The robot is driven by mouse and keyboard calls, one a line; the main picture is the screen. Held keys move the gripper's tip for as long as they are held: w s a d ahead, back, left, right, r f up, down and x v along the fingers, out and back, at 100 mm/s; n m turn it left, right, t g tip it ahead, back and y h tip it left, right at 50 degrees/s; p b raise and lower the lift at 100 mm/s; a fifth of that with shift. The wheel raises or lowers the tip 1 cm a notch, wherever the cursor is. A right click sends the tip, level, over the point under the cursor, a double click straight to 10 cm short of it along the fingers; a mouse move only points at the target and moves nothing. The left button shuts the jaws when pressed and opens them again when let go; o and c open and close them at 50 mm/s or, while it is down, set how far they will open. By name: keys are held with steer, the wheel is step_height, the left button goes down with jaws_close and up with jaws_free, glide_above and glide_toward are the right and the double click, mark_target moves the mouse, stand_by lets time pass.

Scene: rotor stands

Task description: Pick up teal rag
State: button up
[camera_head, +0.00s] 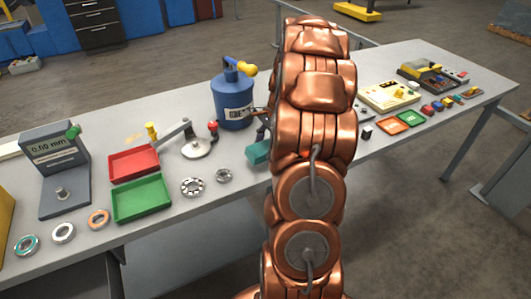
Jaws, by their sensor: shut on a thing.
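The teal rag (257,152) shows as a small teal patch just left of my copper arm, at the middle of the grey workbench (330,165). Its right part is hidden behind the arm. My gripper (263,133) is mostly hidden by my own arm; only a dark part of it shows just above the rag. It is shut on the rag. I cannot tell whether the rag is clear of the bench top.
A blue canister (233,100) stands behind the rag. To the left are a red tray (134,163), a green tray (141,198), metal rings (192,187) and a grey gauge (60,165). Right of my arm are a cream device (389,96) and small coloured parts.

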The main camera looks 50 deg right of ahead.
steer(key=s+a+r+b, duration=0.1)
steer(key=s+a+b, duration=0.3)
steer(key=s, duration=1)
steer(key=a, duration=0.3)
steer(key=shift+s+r, duration=0.15)
steer(key=shift+r, duration=0.05)
steer(key=o, duration=0.5)
steer(key=c, duration=0.4)
